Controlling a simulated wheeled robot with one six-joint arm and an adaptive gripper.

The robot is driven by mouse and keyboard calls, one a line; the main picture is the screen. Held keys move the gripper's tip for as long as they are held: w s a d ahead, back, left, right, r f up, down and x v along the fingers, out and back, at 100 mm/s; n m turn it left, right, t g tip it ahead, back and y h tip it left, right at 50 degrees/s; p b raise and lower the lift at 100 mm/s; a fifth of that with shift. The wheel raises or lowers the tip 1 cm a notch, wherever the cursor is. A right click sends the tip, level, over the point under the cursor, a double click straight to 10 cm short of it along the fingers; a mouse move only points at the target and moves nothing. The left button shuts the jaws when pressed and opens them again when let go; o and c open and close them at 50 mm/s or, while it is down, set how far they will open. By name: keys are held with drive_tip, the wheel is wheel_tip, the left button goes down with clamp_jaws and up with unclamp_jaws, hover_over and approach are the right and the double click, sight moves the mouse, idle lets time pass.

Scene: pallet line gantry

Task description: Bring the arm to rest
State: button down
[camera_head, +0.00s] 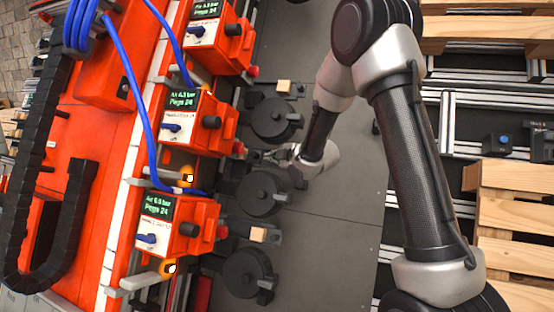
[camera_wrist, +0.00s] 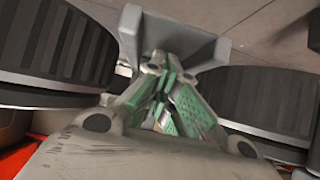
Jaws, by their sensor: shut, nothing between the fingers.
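My arm reaches in from the right side of the head view and bends down toward the orange units. My gripper (camera_head: 270,155) is at its end, between two black round discs, close to the middle orange unit (camera_head: 190,122). The wrist view shows my gripper (camera_wrist: 168,82) with its green-padded fingers drawn together and nothing held. A grey bracket (camera_wrist: 172,38) is just beyond the fingertips; I cannot tell whether they touch it. The black discs (camera_wrist: 48,45) stand close on both sides, with the right one (camera_wrist: 268,100) partly cut off by the frame edge.
Orange units with displays, including a lower one (camera_head: 178,225), line the left. Blue hoses (camera_head: 125,65) and a black cable chain (camera_head: 25,150) run beside them. Wooden pallets (camera_head: 515,205) and metal rails are at right. Grey floor (camera_head: 335,220) is clear between.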

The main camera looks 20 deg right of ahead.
drive_tip(key=shift+d, duration=0.2)
drive_tip(key=s+d+r+m+g+h, duration=0.25)
drive_tip(key=s+d+r+m, duration=0.2)
drive_tip(key=s, duration=0.45)
drive_tip(key=s+d+r+m+g+h, duration=0.1)
drive_tip(key=s+d+r+m+h, duration=0.2)
drive_tip(key=s+d+m, duration=0.5)
drive_tip(key=s+f+m+g, duration=0.1)
drive_tip(key=s+m+g, duration=0.1)
drive_tip(key=s, duration=1.3)
drive_tip(key=s+a+f+m+g, duration=0.1)
drive_tip(key=s+m+g, duration=0.2)
drive_tip(key=s, duration=1.2)
drive_tip(key=shift+s+a+f+g, duration=0.25)
drive_tip(key=shift+s+f+g, duration=0.1)
drive_tip(key=shift+g, duration=0.2)
